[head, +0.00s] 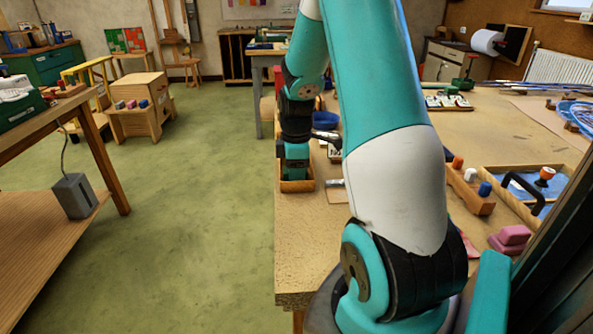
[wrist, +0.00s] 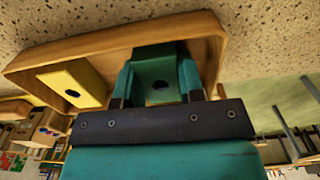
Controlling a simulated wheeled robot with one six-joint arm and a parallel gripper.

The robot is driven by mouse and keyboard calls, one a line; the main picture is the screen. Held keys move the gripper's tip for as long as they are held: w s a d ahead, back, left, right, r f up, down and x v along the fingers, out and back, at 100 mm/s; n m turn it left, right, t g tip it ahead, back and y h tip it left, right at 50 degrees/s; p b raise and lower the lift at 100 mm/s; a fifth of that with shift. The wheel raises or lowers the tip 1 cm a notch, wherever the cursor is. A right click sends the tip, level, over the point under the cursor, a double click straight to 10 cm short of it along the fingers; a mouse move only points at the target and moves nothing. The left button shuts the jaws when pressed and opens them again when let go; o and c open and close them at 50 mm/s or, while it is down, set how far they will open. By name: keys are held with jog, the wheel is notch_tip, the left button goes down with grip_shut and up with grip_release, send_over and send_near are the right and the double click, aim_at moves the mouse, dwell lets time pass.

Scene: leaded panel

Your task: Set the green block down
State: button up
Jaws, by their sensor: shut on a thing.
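My gripper (wrist: 156,72) is shut on the green block (wrist: 155,85), which shows between its two teal fingers in the wrist view. Block and fingertips are inside a shallow wooden tray (wrist: 100,45). I cannot tell whether the block touches the tray floor. A yellow block (wrist: 72,84) with a dark round hole lies in the same tray, to the left and apart from the fingers. In the head view my gripper (head: 295,166) points down into the tray (head: 297,186) at the bench's left edge. The green block is hard to separate from the gripper there.
The tray stands on a speckled workbench (head: 305,250). A blue bowl (head: 326,121) is just behind it. A wooden holder with coloured pegs (head: 468,186), pink blocks (head: 510,240) and a blue-lined tray (head: 490,171) are on the right. Green floor lies left of the bench.

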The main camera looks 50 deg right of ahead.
jog(key=o, duration=0.9)
notch_tip(320, 180, up, 12)
jog(key=s+a+r+t+y, duration=0.1)
jog(key=a, duration=1.1)
jog(key=s+a+r+y, duration=0.1)
jog(key=a+r, duration=0.1)
jog(key=a, duration=1.1)
jog(key=s+a+m+g+y, duration=0.1)
jog(key=s+a+y, duration=0.1)
jog(key=s+a, duration=1)
jog(key=shift+p, duration=0.35)
